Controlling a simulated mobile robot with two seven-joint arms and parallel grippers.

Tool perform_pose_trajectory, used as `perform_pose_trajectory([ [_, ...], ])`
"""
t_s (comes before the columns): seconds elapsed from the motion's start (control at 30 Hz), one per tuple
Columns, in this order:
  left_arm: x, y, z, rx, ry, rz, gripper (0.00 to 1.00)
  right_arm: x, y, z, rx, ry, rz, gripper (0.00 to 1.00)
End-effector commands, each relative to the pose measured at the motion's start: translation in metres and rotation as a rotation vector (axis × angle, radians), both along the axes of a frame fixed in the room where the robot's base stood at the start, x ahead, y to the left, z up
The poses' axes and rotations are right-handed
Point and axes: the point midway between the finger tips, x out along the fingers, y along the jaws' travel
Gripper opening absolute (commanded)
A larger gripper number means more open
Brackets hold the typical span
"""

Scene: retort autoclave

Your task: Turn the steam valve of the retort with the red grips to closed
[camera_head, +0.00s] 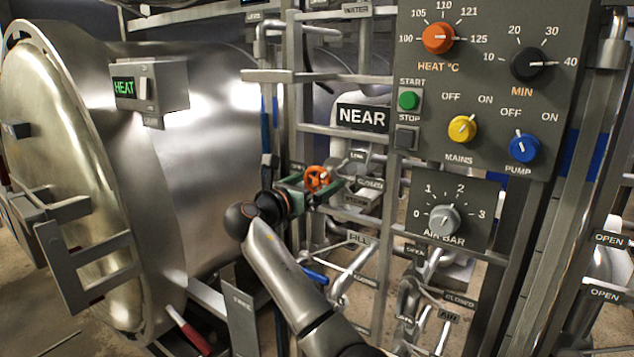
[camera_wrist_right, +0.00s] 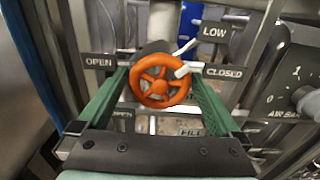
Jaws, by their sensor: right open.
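An orange handwheel (camera_head: 318,178) sits on the pipework right of the near retort (camera_head: 215,150). In the right wrist view the wheel (camera_wrist_right: 160,88) has an OPEN plate (camera_wrist_right: 99,62) on its left and a CLOSED plate (camera_wrist_right: 223,72) on its right. A white tab (camera_wrist_right: 182,71) at the wheel's upper right points toward CLOSED. My right gripper (camera_head: 308,190) is open, its green fingers on either side of the wheel; I cannot tell whether they touch it. A red grip (camera_head: 190,332) shows low beside the retort. My left gripper is out of view.
A control panel (camera_head: 480,95) with knobs stands at the right. A NEAR sign (camera_head: 362,117) hangs above the wheel. A blue-gripped lever (camera_head: 315,275) and several pipes crowd the space below. Frame rails (camera_head: 275,77) run close around my right gripper.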

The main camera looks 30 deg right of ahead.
Motion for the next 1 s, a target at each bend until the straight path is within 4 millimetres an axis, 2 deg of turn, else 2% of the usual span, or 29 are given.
perform_pose_trajectory([
  [0.07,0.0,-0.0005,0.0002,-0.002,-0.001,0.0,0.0,0.0,0.0001,0.0,0.0,0.0,0.0,0.98],
  [0.67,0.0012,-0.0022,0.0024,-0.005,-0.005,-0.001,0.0,-0.0002,0.0007,-0.0006,0.001,0.001,0.0,0.3],
  [1.0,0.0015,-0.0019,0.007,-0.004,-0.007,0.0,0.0,-0.0002,0.0008,0.0,0.02,-0.043,0.0,0.29],
])
